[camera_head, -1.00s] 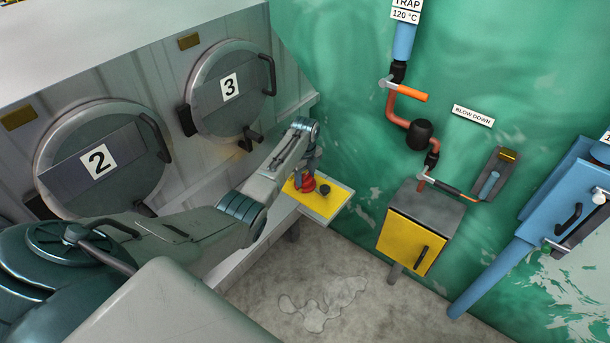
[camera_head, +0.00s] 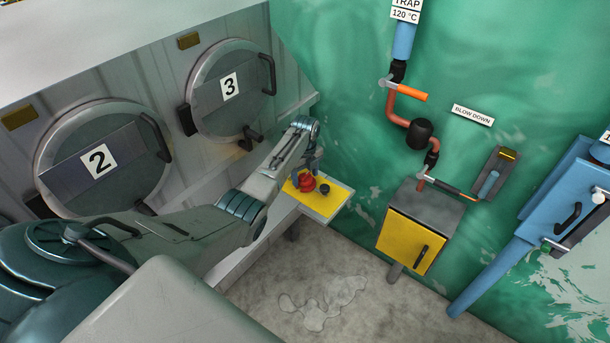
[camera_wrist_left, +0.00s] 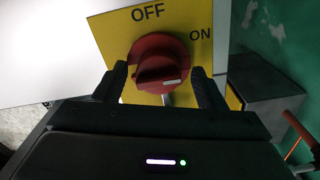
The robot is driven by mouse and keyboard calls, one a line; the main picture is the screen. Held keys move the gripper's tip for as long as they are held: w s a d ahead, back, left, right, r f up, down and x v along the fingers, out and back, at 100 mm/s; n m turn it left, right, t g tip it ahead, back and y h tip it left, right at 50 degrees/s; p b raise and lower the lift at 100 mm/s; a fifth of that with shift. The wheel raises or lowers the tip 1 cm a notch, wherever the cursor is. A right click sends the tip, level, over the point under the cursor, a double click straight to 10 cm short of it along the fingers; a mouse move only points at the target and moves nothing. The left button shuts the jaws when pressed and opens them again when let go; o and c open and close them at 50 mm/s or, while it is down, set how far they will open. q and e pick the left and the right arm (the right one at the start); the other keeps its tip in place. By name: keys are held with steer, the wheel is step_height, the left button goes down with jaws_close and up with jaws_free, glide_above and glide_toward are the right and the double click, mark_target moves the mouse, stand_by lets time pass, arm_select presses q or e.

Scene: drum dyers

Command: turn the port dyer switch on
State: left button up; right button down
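The switch is a round red rotary knob (camera_head: 306,183) on a yellow plate (camera_head: 322,207) at the end of the bench. In the left wrist view the red knob (camera_wrist_left: 158,62) sits on the yellow plate (camera_wrist_left: 112,35), with "OFF" printed above it and "ON" at its upper right. A small white mark shows on the knob's lower right. My left gripper (camera_head: 312,168) is just above the knob. In the wrist view its two dark fingers (camera_wrist_left: 160,88) stand apart, one either side of the knob's lower part; contact cannot be told. My right gripper is not in view.
Round doors marked 2 (camera_head: 62,185) and 3 (camera_head: 215,112) line the machine at left. A yellow-fronted box (camera_head: 411,242) stands against the green wall, with pipes above. The floor between is clear.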

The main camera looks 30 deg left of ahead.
mark_target(305, 175)
arm_select(q)
step_height(305, 175, up, 10)
steer(key=b, duration=0.3)
steer(key=shift+f, duration=0.15)
steer(key=shift+r, duration=0.55)
steer(key=shift+s, duration=0.1)
